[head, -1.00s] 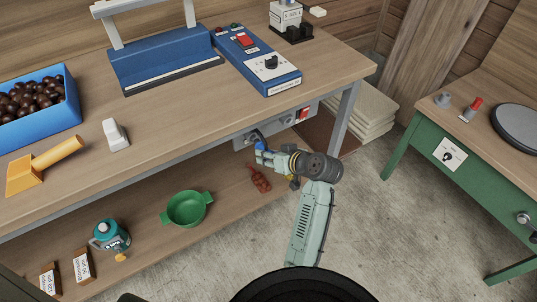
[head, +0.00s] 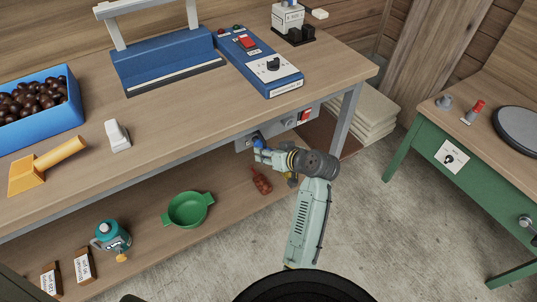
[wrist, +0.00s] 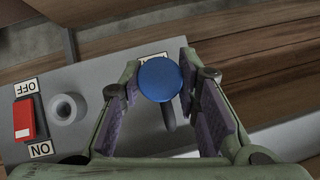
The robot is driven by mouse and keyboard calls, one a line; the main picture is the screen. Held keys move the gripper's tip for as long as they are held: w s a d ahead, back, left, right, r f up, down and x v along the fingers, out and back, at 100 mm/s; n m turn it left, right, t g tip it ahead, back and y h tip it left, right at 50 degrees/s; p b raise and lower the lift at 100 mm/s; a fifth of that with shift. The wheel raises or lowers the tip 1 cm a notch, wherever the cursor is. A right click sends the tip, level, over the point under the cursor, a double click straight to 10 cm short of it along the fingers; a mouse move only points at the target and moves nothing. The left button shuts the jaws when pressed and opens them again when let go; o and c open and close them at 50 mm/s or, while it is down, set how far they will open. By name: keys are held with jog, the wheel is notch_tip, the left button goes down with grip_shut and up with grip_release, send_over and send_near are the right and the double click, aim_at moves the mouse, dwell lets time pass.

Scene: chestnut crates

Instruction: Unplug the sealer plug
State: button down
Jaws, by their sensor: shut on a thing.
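The sealer plug, with a round blue end (wrist: 160,79), sits between the two fingers of my gripper (wrist: 161,105) in the wrist view. My gripper is shut on it. A dark piece, perhaps its cable, hangs below the blue end. In the head view my gripper (head: 262,151) is at the grey socket panel (head: 275,129) under the bench's front edge. The wrist view cannot tell me whether the plug is still seated, as its blue end hides what lies behind. The blue sealer (head: 165,65) stands on the bench.
A red-brown bottle (head: 261,181) and green bowl (head: 188,210) are on the lower shelf.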

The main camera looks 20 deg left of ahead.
jog(key=shift+w+a, duration=0.65)
jog(key=shift+a, duration=0.2)
jog(key=c, duration=1.1)
grip_release()
jog(key=shift+d, duration=0.1)
jog(key=v, duration=1.2)
